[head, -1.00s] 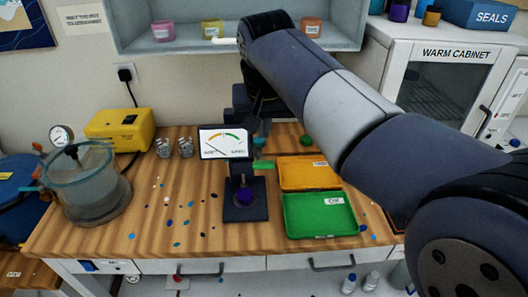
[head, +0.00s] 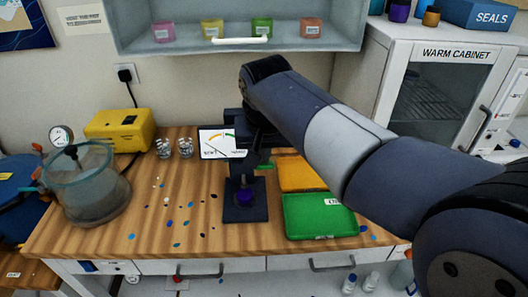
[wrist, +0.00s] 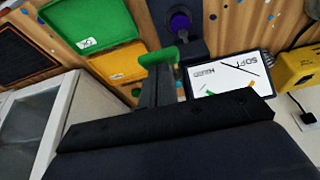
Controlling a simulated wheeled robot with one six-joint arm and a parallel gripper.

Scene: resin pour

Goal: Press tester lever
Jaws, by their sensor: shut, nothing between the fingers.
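The tester (head: 243,212) is a dark stand on the wooden bench with a purple disc (head: 245,197) on its base. Its green lever (head: 265,167) sticks out to the right; the wrist view also shows the lever (wrist: 158,57). The tester's white dial (head: 212,145) stands behind it, partly hidden by my arm. My gripper (wrist: 166,70) is shut and empty, with its fingertips right at the lever. I cannot tell whether they touch it.
A green tray (head: 318,232) and an orange tray (head: 293,172) lie right of the tester. A glass chamber (head: 90,190) and a yellow unit (head: 120,128) stand at the left. Small coloured discs lie scattered left of the tester. A shelf with jars is above.

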